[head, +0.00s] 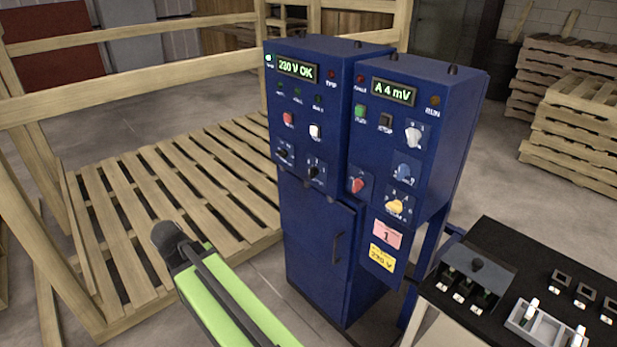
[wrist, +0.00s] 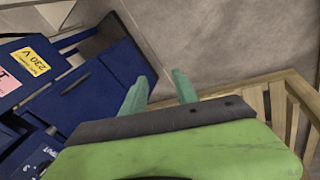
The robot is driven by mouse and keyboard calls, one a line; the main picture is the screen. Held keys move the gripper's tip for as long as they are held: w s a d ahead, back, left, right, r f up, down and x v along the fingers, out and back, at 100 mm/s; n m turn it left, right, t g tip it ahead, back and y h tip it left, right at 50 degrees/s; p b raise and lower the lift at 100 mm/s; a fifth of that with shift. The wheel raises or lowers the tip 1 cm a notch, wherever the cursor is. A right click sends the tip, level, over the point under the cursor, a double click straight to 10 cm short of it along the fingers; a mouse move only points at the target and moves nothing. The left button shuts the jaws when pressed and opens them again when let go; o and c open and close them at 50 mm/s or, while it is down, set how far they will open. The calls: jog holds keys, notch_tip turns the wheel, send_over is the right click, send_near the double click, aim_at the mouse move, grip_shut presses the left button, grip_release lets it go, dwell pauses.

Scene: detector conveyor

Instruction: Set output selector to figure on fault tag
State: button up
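A pink tag (head: 387,234) bearing a dark "1" is on the right blue cabinet (head: 455,130); it also shows at the left edge of the wrist view (wrist: 8,82). Its small print is unreadable. Two black rotary knobs, the upper-left one (head: 284,154) and the lower-right one (head: 315,172), sit low on the left blue cabinet (head: 345,90). Their settings are too small to read. In the wrist view a dial label (wrist: 38,165) ending in "PUT" with a "3" is partly hidden by my gripper body. My gripper (wrist: 160,90) is open and empty, its teal fingers apart from the cabinets.
A yellow "230 V" tag (head: 382,258) is below the pink one. The displays read "230 V OK" (head: 298,69) and "A 4 mV" (head: 394,92). A black control panel (head: 520,265) stands at right. Wooden rails and a slatted platform (head: 165,190) lie left.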

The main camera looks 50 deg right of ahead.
jog(key=w+d+r+m+h+b, duration=0.1)
jog(key=w+d+m+h+b, duration=0.2)
jog(key=d, duration=0.5)
jog(key=w+d+r+m+h+b, duration=0.1)
jog(key=d+m+h, duration=0.3)
jog(key=d, duration=0.5)
jog(key=m+g+h+b, duration=0.1)
jog(key=m+h+b, duration=0.2)
jog(key=m+h, duration=0.45)
send_near(309, 171)
jog(key=shift+y, duration=0.25)
jog(key=d, duration=0.9)
jog(key=shift+s+d+r, duration=0.15)
jog(key=shift+s+r, duration=0.1)
